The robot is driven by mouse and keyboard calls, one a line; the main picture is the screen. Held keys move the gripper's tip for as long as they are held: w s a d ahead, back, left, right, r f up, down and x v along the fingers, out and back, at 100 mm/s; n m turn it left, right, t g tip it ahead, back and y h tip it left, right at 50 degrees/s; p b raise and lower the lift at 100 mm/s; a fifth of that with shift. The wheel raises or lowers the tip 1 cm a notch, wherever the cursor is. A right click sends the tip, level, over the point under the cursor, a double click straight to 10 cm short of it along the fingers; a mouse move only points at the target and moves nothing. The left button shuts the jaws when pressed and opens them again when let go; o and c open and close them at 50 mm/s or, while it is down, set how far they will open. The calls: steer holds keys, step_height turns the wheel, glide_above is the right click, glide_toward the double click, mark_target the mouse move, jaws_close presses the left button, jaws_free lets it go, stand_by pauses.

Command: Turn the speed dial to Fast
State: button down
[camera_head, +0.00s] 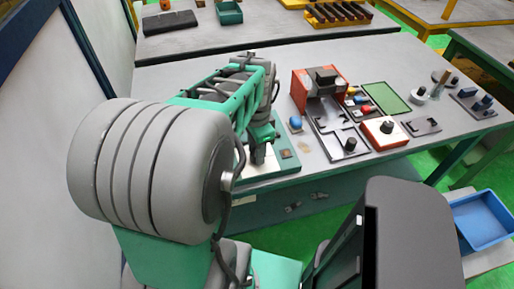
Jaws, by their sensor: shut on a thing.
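My gripper (258,158) points down over a pale panel with a teal edge (272,179) near the table's front edge. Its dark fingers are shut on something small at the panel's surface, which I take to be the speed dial. The dial is hidden by the fingers and arm, so its setting and the Fast mark cannot be read. A small brown square (287,154) shows on the panel just right of the fingers.
Right of the panel stand a blue knob (295,122), an orange machine (318,83), a dark fixture plate (328,124) and an orange-white box with a black knob (384,131). A blue bin (481,218) is at lower right.

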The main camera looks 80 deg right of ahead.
steer(key=shift+w+m, duration=0.1)
steer(key=shift+m, duration=2.1)
steer(key=c, duration=1.1)
jaws_free()
steer(key=shift+w, duration=0.1)
steer(key=shift+c, duration=0.2)
steer(key=shift+o, duration=1)
step_height(320, 180, up, 8)
steer(key=shift+f, duration=0.1)
